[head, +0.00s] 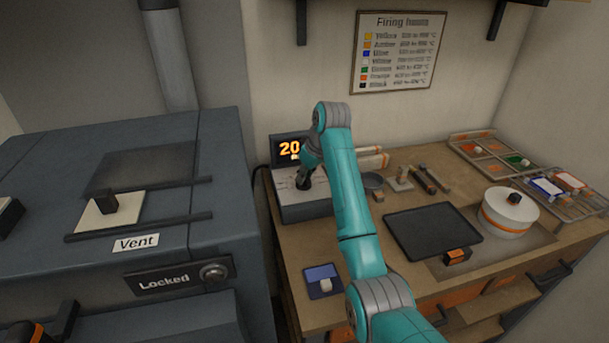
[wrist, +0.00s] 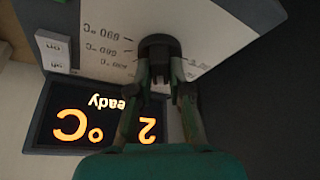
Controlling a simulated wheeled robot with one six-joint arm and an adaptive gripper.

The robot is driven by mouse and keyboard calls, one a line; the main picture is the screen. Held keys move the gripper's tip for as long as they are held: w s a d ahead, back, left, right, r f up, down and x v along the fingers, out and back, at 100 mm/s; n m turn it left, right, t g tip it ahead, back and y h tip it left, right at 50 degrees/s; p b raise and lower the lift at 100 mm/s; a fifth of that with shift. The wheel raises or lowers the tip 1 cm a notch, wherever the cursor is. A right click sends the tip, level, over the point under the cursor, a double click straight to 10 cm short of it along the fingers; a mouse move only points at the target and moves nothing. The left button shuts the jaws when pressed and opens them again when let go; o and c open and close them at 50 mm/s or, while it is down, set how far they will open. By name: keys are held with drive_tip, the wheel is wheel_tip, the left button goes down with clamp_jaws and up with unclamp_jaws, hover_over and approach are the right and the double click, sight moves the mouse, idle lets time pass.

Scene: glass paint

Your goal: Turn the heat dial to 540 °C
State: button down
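The dark round heat dial (wrist: 158,44) sits on a pale panel with printed temperature marks, upside down in the wrist view and too blurred to read surely. My gripper (wrist: 160,78) is right at the dial, its two fingers spread about as wide as the knob. Whether they press on it or only stand around it cannot be told. In the head view my gripper (head: 304,183) is over the control box (head: 303,206), and my arm hides part of it. The orange-lit display (head: 287,150) starts with 20 there; in the wrist view (wrist: 95,118) it shows a 2, °C and "Ready", partly hidden.
A grey kiln (head: 120,230) marked Vent and Locked stands at the left. A dark tray (head: 433,229), a white round pot (head: 508,213) and racks of colour samples (head: 489,150) occupy the bench's right side.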

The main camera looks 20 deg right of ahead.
drive_tip(key=shift+n, duration=0.4)
drive_tip(key=shift+d+n+g+y, duration=0.1)
drive_tip(key=shift+n+g+y, duration=0.3)
drive_tip(key=shift+n, duration=0.8)
drive_tip(key=shift+n+g+y, duration=0.4)
drive_tip(key=shift+n, duration=0.8)
drive_tip(key=shift+w, duration=0.1)
drive_tip(key=c, duration=1.1)
unclamp_jaws()
